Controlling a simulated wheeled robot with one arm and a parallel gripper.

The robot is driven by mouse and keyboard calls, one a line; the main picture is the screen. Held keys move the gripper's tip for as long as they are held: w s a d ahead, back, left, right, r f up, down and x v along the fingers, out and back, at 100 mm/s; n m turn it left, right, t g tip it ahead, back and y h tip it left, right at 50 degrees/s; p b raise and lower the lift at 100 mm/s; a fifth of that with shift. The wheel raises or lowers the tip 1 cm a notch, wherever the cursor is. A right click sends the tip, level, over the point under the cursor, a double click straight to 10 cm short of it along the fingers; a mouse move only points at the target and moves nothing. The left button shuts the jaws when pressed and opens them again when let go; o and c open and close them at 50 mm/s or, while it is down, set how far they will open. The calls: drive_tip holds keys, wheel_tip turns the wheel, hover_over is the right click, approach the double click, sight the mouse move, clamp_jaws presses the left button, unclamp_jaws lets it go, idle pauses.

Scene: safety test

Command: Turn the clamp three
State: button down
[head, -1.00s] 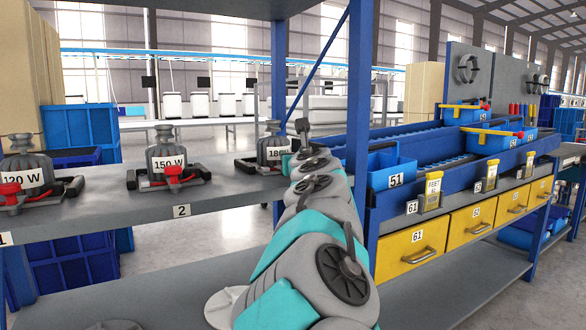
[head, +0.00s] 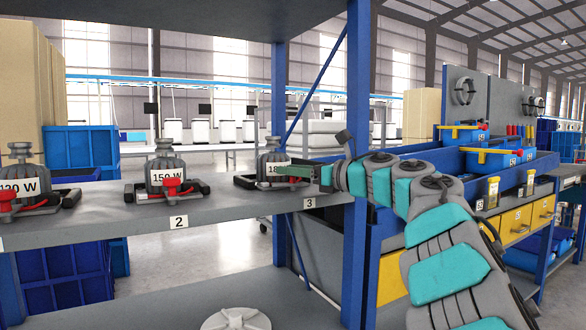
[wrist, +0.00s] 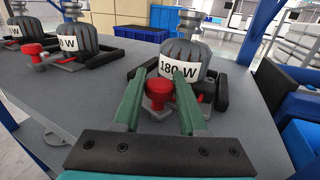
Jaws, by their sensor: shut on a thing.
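The third clamp (head: 258,181), above the shelf label 3, holds a grey ribbed unit marked 180 W (head: 268,158). In the wrist view the unit (wrist: 188,55) stands upright in the clamp's black frame (wrist: 222,88), with a red knob (wrist: 158,93) at the front. My gripper (head: 292,170) reaches in from the right at the clamp's front. In the wrist view the green fingers of my gripper (wrist: 158,108) lie on either side of the red knob, shut on it.
Clamps with a 150 W unit (head: 165,172) and a 120 W unit (head: 20,175) stand to the left on the same grey shelf (head: 225,207). A blue post (head: 357,130) rises close by my arm. Blue bins and yellow drawers (head: 500,232) are at the right.

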drive_tip(key=shift+r+n+g+y+p, duration=0.2)
drive_tip(key=shift+n+g+y+p, duration=0.5)
drive_tip(key=shift+n+g+p, duration=0.5)
drive_tip(key=shift+n+g+y+p, duration=0.3)
drive_tip(key=shift+g+p, duration=0.7)
drive_tip(key=shift+p, duration=0.2)
drive_tip(key=shift+n+g+p, duration=0.4)
drive_tip(key=shift+g+p, duration=0.2)
drive_tip(key=shift+p, duration=0.15)
drive_tip(key=shift+f+n+g+y+p, duration=0.2)
drive_tip(key=shift+n+g+y+p, duration=0.1)
drive_tip(key=shift+g+p, duration=0.15)
drive_tip(key=shift+c, duration=2.3)
unclamp_jaws()
drive_tip(key=shift+r, duration=0.1)
